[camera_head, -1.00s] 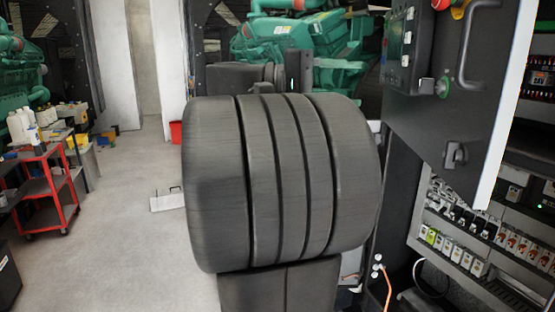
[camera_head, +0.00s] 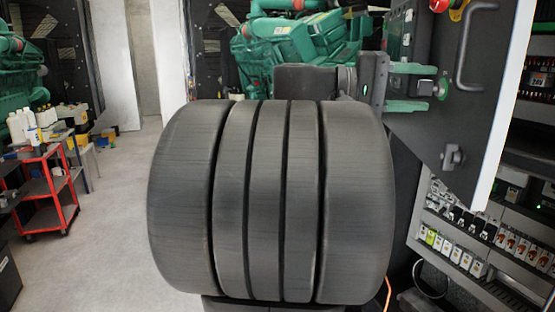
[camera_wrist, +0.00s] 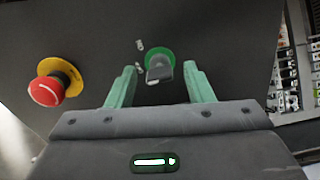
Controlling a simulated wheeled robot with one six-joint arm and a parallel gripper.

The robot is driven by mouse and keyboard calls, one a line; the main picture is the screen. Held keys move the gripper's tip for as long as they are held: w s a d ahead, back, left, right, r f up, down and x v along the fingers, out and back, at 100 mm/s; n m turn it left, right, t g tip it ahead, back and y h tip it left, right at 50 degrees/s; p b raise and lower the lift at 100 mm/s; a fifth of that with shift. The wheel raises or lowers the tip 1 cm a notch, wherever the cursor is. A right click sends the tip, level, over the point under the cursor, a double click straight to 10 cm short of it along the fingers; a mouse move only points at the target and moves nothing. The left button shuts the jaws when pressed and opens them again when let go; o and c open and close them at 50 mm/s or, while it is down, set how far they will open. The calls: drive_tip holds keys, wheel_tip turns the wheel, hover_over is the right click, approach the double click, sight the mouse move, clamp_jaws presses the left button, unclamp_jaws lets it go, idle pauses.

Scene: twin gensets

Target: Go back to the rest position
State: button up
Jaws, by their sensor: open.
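My gripper (camera_head: 432,81) is at the right in the head view, beside the dark cabinet door (camera_head: 420,128). Its two green fingers stand apart and point at the door. In the wrist view my gripper (camera_wrist: 160,72) is open, with the rotary switch (camera_wrist: 160,70) on its green ring showing between the fingertips. I cannot tell whether a finger touches the switch. The switch also shows in the head view (camera_head: 441,88), partly by the fingertips. My large dark arm link fills the middle of the head view and hides what is behind it.
A red emergency stop button (camera_wrist: 47,91) on a yellow base is left of the switch in the wrist view. The open cabinet (camera_head: 470,235) with rows of breakers is at right. A red trolley (camera_head: 45,190) with bottles stands at left. Grey floor (camera_head: 110,230) between is clear.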

drive_tip(key=m+b, duration=0.4)
drive_tip(key=m, duration=0.5)
drive_tip(key=shift+m+b, duration=0.3)
drive_tip(key=shift+a, duration=0.35)
drive_tip(key=shift+w+f, duration=0.1)
